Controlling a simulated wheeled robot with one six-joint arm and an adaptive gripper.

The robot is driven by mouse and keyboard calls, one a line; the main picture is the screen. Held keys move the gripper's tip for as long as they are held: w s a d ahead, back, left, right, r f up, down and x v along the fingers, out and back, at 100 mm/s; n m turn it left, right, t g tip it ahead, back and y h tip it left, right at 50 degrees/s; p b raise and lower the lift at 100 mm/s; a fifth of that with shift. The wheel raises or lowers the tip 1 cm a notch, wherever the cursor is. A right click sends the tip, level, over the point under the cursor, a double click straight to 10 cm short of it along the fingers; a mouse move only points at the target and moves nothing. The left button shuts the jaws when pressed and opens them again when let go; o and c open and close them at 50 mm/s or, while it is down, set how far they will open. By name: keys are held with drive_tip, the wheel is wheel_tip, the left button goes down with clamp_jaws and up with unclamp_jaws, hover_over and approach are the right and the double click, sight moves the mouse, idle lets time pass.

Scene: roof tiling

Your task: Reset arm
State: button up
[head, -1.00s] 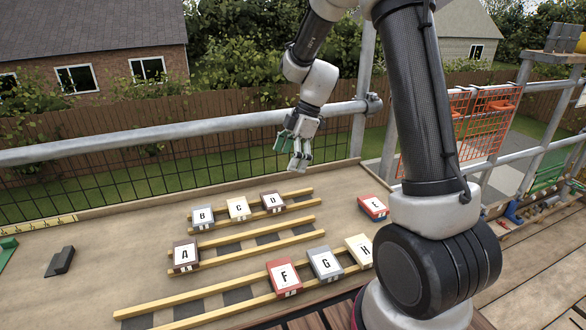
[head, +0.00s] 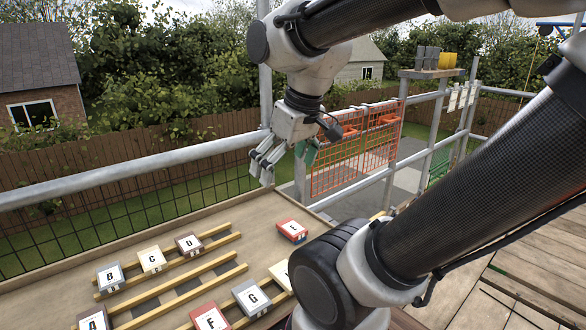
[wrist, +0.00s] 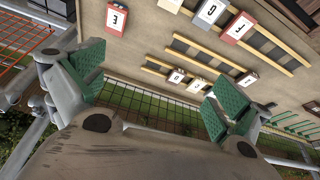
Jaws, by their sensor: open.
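My gripper (head: 285,160) hangs in the air above the far edge of the tiling board, near the metal guard rail. It is open and holds nothing. In the wrist view its two green-padded fingers (wrist: 155,92) stand wide apart with only board and mesh between them. My arm is folded high over the right side of the head view. Below and apart from the gripper, lettered tiles lie on the board: tile B (head: 110,277), tile C (head: 151,260), tile D (head: 189,244), tile A (head: 93,319), tile F (head: 209,318), tile G (head: 251,297) and red tile E (head: 291,230).
Yellow battens (head: 185,298) cross the board. A metal rail (head: 130,173) with wire mesh runs along the far edge. An orange mesh panel (head: 350,157) stands behind the gripper. A shelf (head: 432,73) with grey and yellow blocks is at the upper right.

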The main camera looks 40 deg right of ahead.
drive_tip(key=shift+s+d+f+m, duration=0.1)
drive_tip(key=shift+s+d+m, duration=0.1)
drive_tip(key=shift+s+m, duration=0.25)
drive_tip(key=shift+s+d+m, duration=0.2)
drive_tip(key=shift+s+m, duration=0.15)
drive_tip(key=shift+s, duration=0.2)
